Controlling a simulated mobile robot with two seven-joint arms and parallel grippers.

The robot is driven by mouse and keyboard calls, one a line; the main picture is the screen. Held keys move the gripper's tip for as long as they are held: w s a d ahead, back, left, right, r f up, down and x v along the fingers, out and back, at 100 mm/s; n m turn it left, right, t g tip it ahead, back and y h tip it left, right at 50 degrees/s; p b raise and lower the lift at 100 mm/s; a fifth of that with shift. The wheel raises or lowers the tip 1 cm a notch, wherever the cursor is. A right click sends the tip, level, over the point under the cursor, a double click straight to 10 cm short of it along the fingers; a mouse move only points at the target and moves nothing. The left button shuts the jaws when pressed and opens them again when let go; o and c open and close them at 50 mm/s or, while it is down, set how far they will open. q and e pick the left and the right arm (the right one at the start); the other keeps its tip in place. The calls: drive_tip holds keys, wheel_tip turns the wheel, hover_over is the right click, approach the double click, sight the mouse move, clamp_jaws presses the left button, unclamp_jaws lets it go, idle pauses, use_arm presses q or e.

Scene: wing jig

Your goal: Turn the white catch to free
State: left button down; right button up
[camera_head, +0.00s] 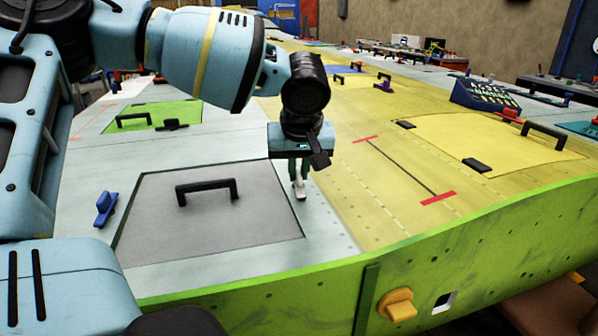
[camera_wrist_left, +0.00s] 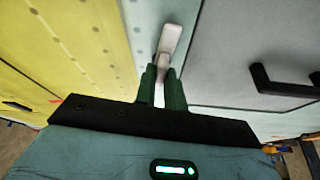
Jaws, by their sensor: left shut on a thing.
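The white catch (camera_head: 300,192) sits on the pale blue skin beside the right edge of the grey panel (camera_head: 150,215). In the left wrist view the catch (camera_wrist_left: 171,40) lies nearly along the panel's edge, slightly tilted, and appears clear of the grey panel (camera_wrist_left: 240,45). My left gripper (camera_head: 298,176) points down from above, its green fingers shut on the catch. In the left wrist view the fingertips (camera_wrist_left: 161,76) hide part of the catch. My right gripper is not in view.
A black handle (camera_head: 207,187) stands up on the grey panel. A blue catch (camera_head: 105,209) is at its left. The wing's green front edge (camera_head: 330,270) carries an orange knob (camera_head: 397,305). The yellow skin to the right has red marks (camera_head: 438,198) and a black handle (camera_head: 544,135).

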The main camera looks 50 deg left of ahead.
sight(304, 191)
use_arm(q)
drive_tip(key=shift+n+g, duration=0.3)
drive_tip(key=shift+n, duration=0.6)
drive_tip(key=c, duration=1.5)
unclamp_jaws()
drive_tip(key=shift+r, duration=0.1)
drive_tip(key=v, duration=0.7)
drive_tip(key=shift+d+r, duration=0.3)
drive_tip(key=shift+d, duration=0.05)
drive_tip(key=shift+f, duration=0.1)
